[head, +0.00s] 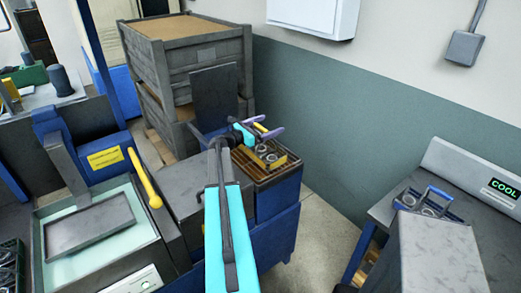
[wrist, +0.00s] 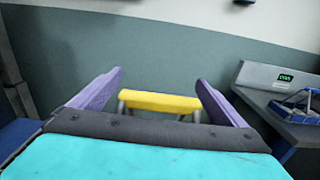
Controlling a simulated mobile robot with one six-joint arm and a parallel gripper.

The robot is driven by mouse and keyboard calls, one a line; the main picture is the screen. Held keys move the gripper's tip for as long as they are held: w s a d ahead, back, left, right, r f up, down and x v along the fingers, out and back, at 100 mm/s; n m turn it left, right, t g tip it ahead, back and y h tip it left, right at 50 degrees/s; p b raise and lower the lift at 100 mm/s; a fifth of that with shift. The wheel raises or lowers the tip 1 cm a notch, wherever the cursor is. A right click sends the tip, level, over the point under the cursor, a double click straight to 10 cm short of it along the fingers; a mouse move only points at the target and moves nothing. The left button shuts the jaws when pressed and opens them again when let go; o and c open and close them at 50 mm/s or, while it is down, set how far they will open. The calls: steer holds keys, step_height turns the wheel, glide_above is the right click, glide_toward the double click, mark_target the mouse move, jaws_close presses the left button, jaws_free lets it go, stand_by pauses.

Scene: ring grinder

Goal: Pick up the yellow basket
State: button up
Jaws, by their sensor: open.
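The yellow basket (head: 278,163) sits on the brown slatted top of a blue stand, with grey metal rings inside. My gripper (head: 264,126) is over the basket, its two purple fingers open. In the wrist view, the basket's yellow handle bar (wrist: 160,102) on grey uprights lies between the spread fingers, with a gap on each side. The basket's body is hidden below my gripper in that view.
The slatted stand (head: 284,174) is beside a grey machine. Stacked grey crates (head: 190,60) stand behind. At right, a blue-handled basket (head: 426,202) sits on a table with a "COOL" display (head: 504,188). Open floor lies between stand and table.

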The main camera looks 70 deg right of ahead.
steer(key=shift+c, duration=0.4)
steer(key=c, duration=1.7)
steer(key=shift+r, duration=0.2)
steer(key=shift+s+a+r+b, duration=0.8)
steer(key=shift+s+a+b, duration=0.3)
steer(key=shift+s+a, duration=0.8)
steer(key=shift+s+a+r+b, duration=0.75)
steer(key=shift+s+a+b, duration=0.3)
steer(key=shift+s+a, duration=0.85)
steer(key=shift+s+a+r+b, duration=0.8)
steer(key=shift+s+a+b, duration=0.3)
steer(key=shift+s+a, duration=0.75)
